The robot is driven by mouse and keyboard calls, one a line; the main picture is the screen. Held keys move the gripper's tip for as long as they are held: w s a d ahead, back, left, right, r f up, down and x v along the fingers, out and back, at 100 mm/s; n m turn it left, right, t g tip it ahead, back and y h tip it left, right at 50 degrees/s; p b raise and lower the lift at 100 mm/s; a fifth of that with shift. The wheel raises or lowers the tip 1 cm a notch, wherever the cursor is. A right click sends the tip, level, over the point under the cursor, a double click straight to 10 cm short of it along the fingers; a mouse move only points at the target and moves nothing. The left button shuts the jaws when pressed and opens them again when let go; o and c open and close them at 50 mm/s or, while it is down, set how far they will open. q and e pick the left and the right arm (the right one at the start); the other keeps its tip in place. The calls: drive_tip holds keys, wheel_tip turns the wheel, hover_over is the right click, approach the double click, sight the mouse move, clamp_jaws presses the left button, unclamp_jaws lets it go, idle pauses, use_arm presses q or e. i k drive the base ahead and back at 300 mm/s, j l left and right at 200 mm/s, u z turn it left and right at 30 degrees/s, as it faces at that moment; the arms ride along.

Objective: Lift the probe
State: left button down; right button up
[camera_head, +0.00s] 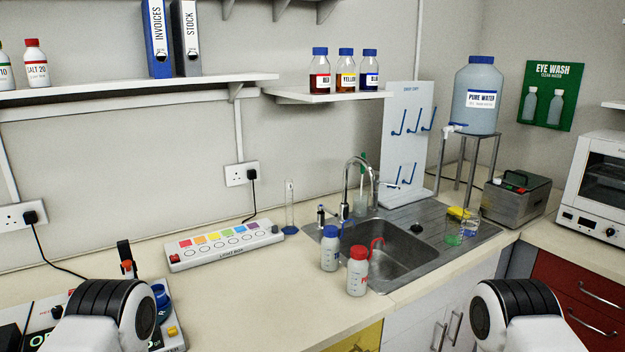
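No thing in view can be named the probe with certainty. I cannot tell whether either is the probe. Only rounded white and black links of my two arms show at the bottom edge. Neither gripper is in view.
A light box (225,245) lies right of the instrument. A blue-capped bottle (330,250) and red-capped bottle (358,272) stand before the sink (390,252). A tall cylinder (290,207) stands behind. The counter front between my arms (265,315) is clear.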

sight(128, 267)
drive_tip(key=k+l+u, duration=0.1)
drive_tip(key=u, duration=0.95)
